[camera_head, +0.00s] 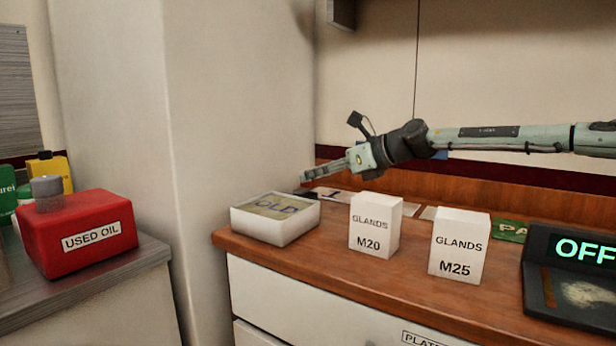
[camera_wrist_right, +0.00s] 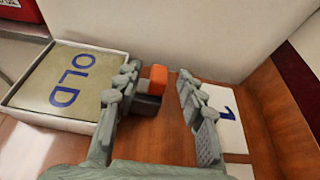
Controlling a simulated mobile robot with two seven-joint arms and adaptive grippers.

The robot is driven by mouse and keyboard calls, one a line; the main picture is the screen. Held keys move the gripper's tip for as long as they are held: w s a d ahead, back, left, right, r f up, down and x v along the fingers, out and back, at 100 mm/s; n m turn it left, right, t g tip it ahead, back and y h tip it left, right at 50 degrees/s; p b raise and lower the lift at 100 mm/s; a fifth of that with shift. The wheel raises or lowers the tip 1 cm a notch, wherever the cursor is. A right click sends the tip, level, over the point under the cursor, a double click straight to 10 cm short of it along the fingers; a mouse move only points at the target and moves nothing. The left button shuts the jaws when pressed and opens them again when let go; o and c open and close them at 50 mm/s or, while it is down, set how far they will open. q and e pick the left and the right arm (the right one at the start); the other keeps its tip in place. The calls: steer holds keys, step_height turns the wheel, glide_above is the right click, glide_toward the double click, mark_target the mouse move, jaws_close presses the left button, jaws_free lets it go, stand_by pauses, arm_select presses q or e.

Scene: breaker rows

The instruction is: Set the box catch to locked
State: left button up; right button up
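No box catch can be made out for certain in either view. My right gripper (camera_head: 322,174) reaches in from the right over the back of the wooden counter, just behind the white OLD tray (camera_head: 274,238). In the right wrist view its fingers (camera_wrist_right: 160,85) are apart. Between them shows a small part with an orange-red block (camera_wrist_right: 158,78) and a dark block (camera_wrist_right: 147,103); whether it is a catch I cannot tell. It looks ungripped. The OLD tray also shows in the wrist view (camera_wrist_right: 25,113), left of the fingers. My left gripper is out of view.
White boxes marked GLANDS M20 (camera_head: 373,228) and GLANDS M25 (camera_head: 459,248) stand on the counter (camera_head: 330,262). A dark device reading OFF (camera_head: 570,275) is at the right. A red USED OIL can (camera_head: 75,235) stands left. A white card marked 1 (camera_wrist_right: 228,125) lies right of the fingers.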

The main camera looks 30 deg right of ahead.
mark_target(304, 184)
steer(key=shift+x, duration=1.4)
jaws_close()
